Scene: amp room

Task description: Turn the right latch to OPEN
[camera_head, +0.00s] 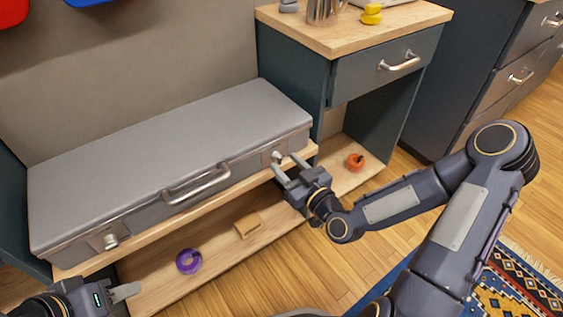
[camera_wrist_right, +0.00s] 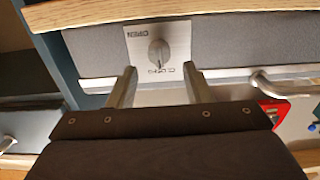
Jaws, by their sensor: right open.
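The grey case (camera_head: 160,150) lies shut on a wooden shelf, with a handle (camera_head: 197,185) on its front. The right latch (camera_head: 277,157) is a small knob on a pale plate at the case's right front. In the right wrist view the latch knob (camera_wrist_right: 158,53) stands upright between upside-down OPEN and CLOSED labels; which label it points to is unclear. My right gripper (camera_head: 288,167) is open in front of the latch. Its fingers (camera_wrist_right: 159,72) sit either side of the knob, apart from it. My left gripper (camera_head: 126,291) is at lower left, partly cut off; its jaw opening is unclear.
The left latch (camera_head: 110,241) is on the case's left front. A purple ring (camera_head: 188,261) and a tan block (camera_head: 248,225) lie on the lower shelf. An orange ring (camera_head: 355,161) lies further right. A drawer cabinet (camera_head: 375,75) stands right of the case.

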